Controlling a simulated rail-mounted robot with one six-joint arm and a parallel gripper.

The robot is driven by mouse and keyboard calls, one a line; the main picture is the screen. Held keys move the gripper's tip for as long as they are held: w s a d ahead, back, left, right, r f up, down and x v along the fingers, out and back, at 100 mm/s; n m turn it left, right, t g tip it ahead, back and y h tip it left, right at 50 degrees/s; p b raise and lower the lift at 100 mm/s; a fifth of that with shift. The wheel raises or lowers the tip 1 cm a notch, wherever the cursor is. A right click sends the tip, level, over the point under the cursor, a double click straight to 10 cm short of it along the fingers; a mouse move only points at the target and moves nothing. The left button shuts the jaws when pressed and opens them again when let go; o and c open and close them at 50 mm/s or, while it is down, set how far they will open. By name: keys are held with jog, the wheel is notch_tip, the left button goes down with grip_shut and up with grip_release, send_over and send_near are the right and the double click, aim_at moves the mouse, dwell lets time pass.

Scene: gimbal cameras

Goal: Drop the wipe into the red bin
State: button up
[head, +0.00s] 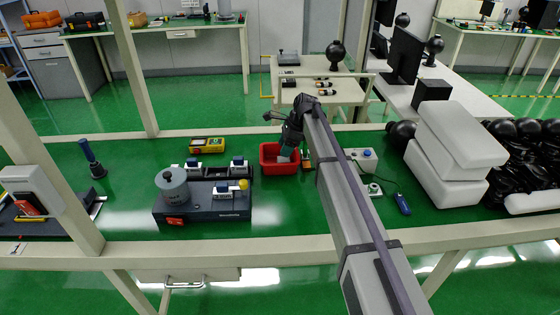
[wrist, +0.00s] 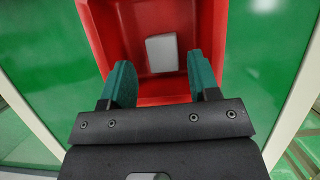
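The red bin (head: 268,164) stands on the green bench top in the head view, and its inside fills the upper middle of the wrist view (wrist: 112,40). The wipe (wrist: 162,53), a small pale grey rectangle, shows inside the bin's outline, apart from both fingers. In the head view a pale patch, likely the wipe (head: 285,155), shows at the bin's opening. My gripper (wrist: 160,72) is open over the bin, its two teal fingers spread with nothing between them. It also shows in the head view (head: 289,143). Whether the wipe rests on the bin floor is hard to tell.
A dark device with a grey cylinder (head: 173,188) stands left of the bin, and a yellow meter (head: 207,145) lies behind it. A white control box (head: 362,160) and a blue item (head: 402,204) lie to the right. White foam blocks (head: 455,150) stand farther right.

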jog(key=shift+o, duration=1.2)
jog(key=p+v, duration=1)
jog(key=shift+r, duration=0.4)
jog(key=shift+d, duration=0.1)
